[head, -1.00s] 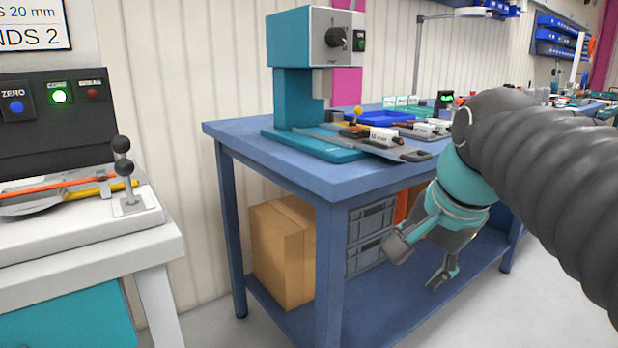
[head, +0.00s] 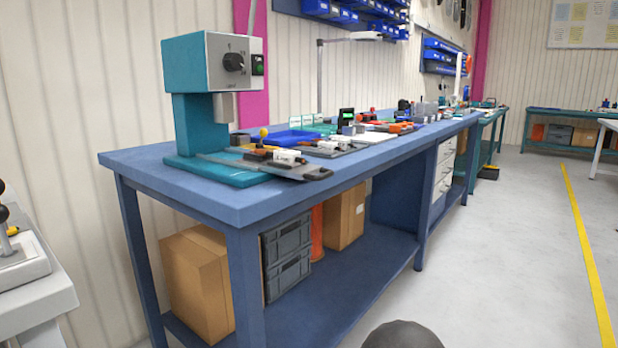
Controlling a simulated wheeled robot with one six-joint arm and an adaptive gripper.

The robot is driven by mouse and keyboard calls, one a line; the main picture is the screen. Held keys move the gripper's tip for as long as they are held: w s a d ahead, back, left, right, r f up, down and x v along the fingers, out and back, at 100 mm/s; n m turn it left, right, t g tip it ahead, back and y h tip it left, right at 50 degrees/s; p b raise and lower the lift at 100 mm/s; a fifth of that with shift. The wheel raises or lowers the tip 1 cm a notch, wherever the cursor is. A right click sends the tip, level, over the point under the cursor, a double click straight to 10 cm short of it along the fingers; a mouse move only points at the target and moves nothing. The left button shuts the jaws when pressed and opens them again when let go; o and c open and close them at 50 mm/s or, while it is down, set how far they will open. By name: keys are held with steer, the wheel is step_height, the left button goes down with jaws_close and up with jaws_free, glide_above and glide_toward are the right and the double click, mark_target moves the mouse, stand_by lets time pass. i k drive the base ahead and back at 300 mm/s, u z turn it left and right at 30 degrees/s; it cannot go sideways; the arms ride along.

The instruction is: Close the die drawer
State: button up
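A teal and grey bench press (head: 212,95) stands on the near left end of the blue workbench. A flat grey slide plate (head: 250,163) lies at its base and reaches out to the right, with a dark end (head: 317,172) near the bench's front edge. White drawer fronts (head: 444,172) sit under the far part of the bench and look about flush. I cannot tell which of these is the die drawer. My gripper is not in view; only a dark rounded part of my arm shows at the bottom edge.
The blue workbench (head: 150,172) has boxes (head: 197,285) and grey crates (head: 287,250) on its lower shelf. A blue tray (head: 290,137) and small parts lie on top. A white table (head: 40,295) stands at left. The floor (head: 510,260) at right is clear.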

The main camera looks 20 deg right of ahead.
mark_target(306, 171)
steer(key=z, duration=1.1)
steer(key=k, duration=0.95)
steer(key=u, duration=1.05)
steer(key=i, duration=0.5)
